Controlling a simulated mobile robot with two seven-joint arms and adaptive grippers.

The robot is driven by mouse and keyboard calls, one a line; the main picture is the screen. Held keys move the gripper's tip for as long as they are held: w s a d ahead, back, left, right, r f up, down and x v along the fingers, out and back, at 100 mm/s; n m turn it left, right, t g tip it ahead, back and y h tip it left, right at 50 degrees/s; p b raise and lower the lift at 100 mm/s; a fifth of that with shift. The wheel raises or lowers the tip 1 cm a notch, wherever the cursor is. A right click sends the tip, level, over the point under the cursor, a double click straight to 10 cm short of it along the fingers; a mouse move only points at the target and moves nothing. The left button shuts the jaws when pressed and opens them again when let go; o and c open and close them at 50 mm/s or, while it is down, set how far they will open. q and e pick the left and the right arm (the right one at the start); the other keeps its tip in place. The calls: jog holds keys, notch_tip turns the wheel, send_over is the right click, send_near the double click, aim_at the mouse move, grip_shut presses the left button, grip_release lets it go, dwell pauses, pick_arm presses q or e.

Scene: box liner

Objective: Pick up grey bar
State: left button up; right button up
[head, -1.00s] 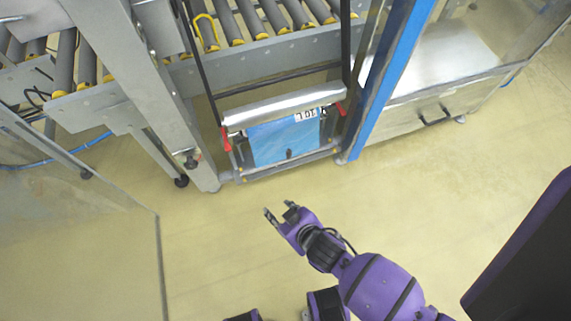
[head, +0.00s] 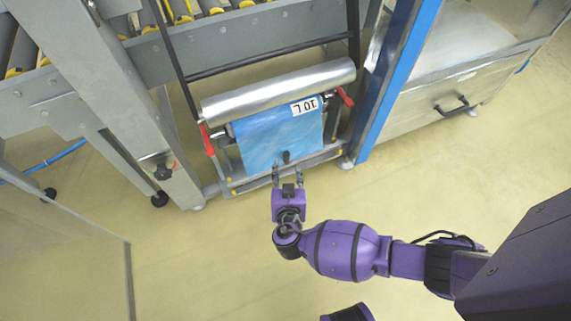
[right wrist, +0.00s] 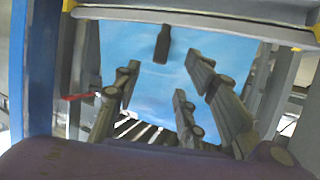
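A small dark grey bar (head: 287,156) sits at the lower edge of a blue sheet (head: 278,136) on the liner frame. It also shows in the right wrist view (right wrist: 163,43), upright in front of the blue. My right gripper (head: 287,176) is open and empty, just below and in front of the small bar. In the right wrist view its spread fingers (right wrist: 160,82) show on both sides, with the bar beyond them, between them and higher in the picture. No contact shows. My left gripper is not in view.
A long silvery roller (head: 278,92) lies above the blue sheet, with red levers (head: 206,139) at the sides. A blue post (head: 396,80) stands right of the frame, a grey post (head: 122,105) left. Open floor (head: 210,260) lies in front.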

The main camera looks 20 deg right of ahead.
aim_at(286, 158)
jog(key=b+x, duration=0.1)
jog(key=x, duration=0.3)
jog(key=b+x, duration=0.1)
jog(key=x, duration=0.1)
jog(key=shift+w+f+b, duration=0.25)
jog(key=shift+f+b, duration=0.1)
jog(key=shift+f, duration=0.1)
jog(key=shift+w+d, duration=0.2)
jog(key=shift+w, duration=0.2)
grip_shut()
